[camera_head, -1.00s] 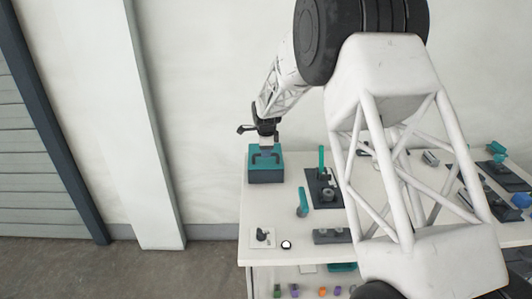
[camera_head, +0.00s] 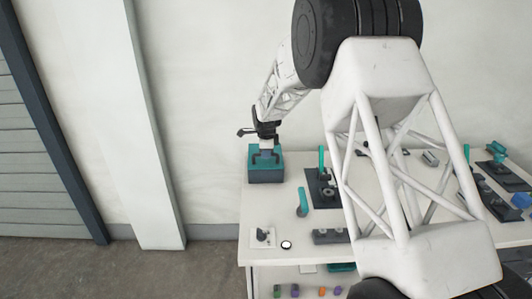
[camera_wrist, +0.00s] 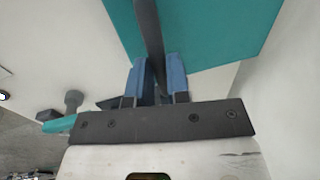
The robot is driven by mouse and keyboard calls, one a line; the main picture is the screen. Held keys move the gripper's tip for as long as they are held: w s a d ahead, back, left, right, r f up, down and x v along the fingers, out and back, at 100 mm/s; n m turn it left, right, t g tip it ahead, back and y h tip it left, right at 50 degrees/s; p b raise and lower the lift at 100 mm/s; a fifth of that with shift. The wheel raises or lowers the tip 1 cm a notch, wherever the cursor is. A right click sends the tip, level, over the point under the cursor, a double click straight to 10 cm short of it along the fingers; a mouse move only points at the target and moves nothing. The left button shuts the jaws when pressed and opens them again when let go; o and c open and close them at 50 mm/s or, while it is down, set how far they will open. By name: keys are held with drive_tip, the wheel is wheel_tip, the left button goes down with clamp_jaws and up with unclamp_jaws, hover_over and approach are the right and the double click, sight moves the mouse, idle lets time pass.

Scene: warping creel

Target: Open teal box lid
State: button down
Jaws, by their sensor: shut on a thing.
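The teal box (camera_head: 266,174) stands at the left back end of the white table, with a teal lid on top and dark grey-blue sides. The lid (camera_wrist: 215,25) fills the upper part of the wrist view and looks closed. A dark bar handle (camera_wrist: 149,30) rises from the lid. My gripper (camera_wrist: 160,75) has its two blue fingers on either side of this handle and is shut on it. In the head view my gripper (camera_head: 266,151) is directly above the lid and partly hides the handle.
A teal lever (camera_head: 302,203) and a dark fixture with a teal upright (camera_head: 322,160) are right of the box. A white plate with a knob (camera_head: 262,237) lies at the front left. The wall is close behind the box.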

drive_tip(key=shift+w+r, duration=0.25)
drive_tip(key=shift+r, duration=0.4)
drive_tip(key=w+r+g, duration=0.1)
drive_tip(key=w+r, duration=0.3)
drive_tip(key=w, duration=0.7)
drive_tip(key=w+r+g, duration=0.2)
drive_tip(key=w+r, duration=0.3)
drive_tip(key=w, duration=0.7)
drive_tip(key=shift+r, duration=0.15)
drive_tip(key=shift+w, duration=0.15)
idle(0.3)
drive_tip(key=c, duration=1.1)
unclamp_jaws()
